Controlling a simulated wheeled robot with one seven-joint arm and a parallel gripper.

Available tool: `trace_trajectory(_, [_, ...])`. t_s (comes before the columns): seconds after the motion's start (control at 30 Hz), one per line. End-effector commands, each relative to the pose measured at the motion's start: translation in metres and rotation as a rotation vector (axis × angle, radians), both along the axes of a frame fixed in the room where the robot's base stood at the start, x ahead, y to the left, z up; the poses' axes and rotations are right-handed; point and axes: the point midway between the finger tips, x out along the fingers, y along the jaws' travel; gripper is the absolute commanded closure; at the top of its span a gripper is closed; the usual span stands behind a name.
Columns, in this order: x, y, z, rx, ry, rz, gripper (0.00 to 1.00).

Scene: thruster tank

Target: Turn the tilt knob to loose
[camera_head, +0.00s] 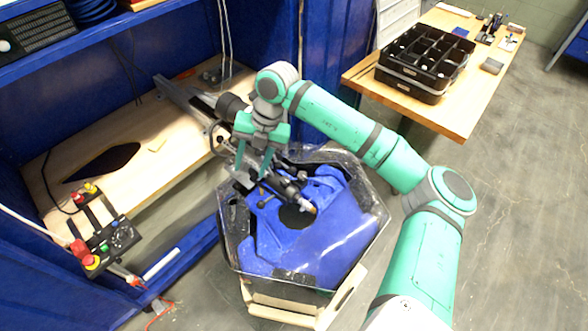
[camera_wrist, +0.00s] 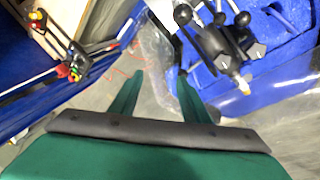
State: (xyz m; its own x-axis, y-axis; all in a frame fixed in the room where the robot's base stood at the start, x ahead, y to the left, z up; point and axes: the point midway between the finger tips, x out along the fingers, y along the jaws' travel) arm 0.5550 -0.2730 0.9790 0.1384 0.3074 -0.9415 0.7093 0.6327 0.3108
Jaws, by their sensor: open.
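The hexagonal clear-walled tank (camera_head: 340,255) with a blue inside stands on a wooden base. A black thruster mount (camera_head: 285,187) with small knobs and levers hangs over its far-left rim. In the wrist view, black knobs of the mount (camera_wrist: 243,19) show at the top right, beside thin black levers. I cannot tell which knob is the tilt knob. My gripper (camera_head: 252,172) is above the mount's side of the tank, pointing down. In the wrist view its two green fingers (camera_wrist: 160,74) are apart with nothing between them, left of the knobs.
A control box (camera_head: 110,240) with red and yellow buttons is on the left. A wooden bench (camera_head: 130,145) lies behind the tank. A table at the upper right holds a black divided tray (camera_head: 425,62). The floor right of the tank is clear.

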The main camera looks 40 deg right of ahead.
Motion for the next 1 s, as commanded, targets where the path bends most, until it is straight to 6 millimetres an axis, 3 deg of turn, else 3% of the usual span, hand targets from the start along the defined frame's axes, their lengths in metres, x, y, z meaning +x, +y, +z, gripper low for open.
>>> trace_trajectory(0.03, [-0.011,-0.031,0.003,-0.069,0.036,-0.045,0.57])
trace_trajectory(0.1, [-0.026,-0.066,0.006,-0.144,0.080,-0.098,0.57])
trace_trajectory(0.2, [-0.044,-0.102,0.011,-0.225,0.128,-0.157,0.57])
trace_trajectory(0.3, [-0.057,-0.124,0.015,-0.273,0.160,-0.196,0.57])
trace_trajectory(0.57, [-0.063,-0.134,0.002,-0.297,0.177,-0.215,0.57])
trace_trajectory(1.0, [-0.063,-0.134,-0.071,-0.294,0.175,-0.216,0.57])
